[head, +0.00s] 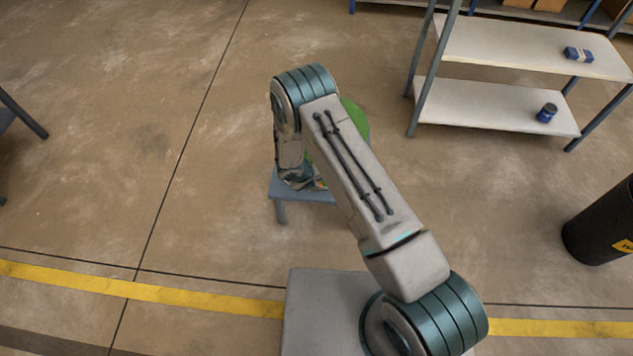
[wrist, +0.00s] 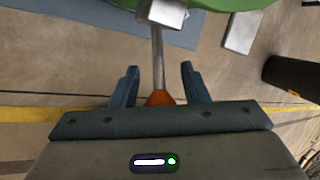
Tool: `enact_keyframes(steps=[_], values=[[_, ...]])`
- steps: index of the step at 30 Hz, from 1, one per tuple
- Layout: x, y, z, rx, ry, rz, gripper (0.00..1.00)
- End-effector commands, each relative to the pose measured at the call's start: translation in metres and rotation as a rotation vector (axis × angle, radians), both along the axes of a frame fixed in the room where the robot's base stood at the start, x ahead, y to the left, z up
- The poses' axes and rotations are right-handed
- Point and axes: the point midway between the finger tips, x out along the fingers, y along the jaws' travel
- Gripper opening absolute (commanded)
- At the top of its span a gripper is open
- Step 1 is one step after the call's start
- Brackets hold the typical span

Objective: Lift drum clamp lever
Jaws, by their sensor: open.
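In the wrist view, my gripper (wrist: 159,82) is open. Its two dark blue fingers stand one on each side of a thin grey lever rod (wrist: 158,62), apart from it. An orange knob (wrist: 160,98) at the rod's near end sits between the fingers, close to the palm. The rod's far end meets a pale metal block (wrist: 163,12) below a green drum (wrist: 215,4). In the head view, the green drum (head: 355,122) shows only partly behind my arm.
The drum is by a low blue-grey table (head: 285,188). A shelf rack (head: 495,105) with small blue items stands at the upper right. A black bin (head: 600,225) stands at the right edge.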

Motion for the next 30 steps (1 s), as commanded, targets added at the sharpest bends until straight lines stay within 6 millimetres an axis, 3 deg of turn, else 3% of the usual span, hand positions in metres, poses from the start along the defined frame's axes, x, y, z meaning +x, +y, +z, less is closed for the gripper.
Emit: enact_keyframes(steps=[8, 21, 30], values=[[-0.005, 0.010, 0.022, 0.003, -0.004, 0.001, 0.41], [-0.033, 0.042, 0.103, 0.002, -0.001, -0.001, 0.41], [-0.040, 0.050, 0.122, -0.001, 0.002, -0.002, 0.41]])
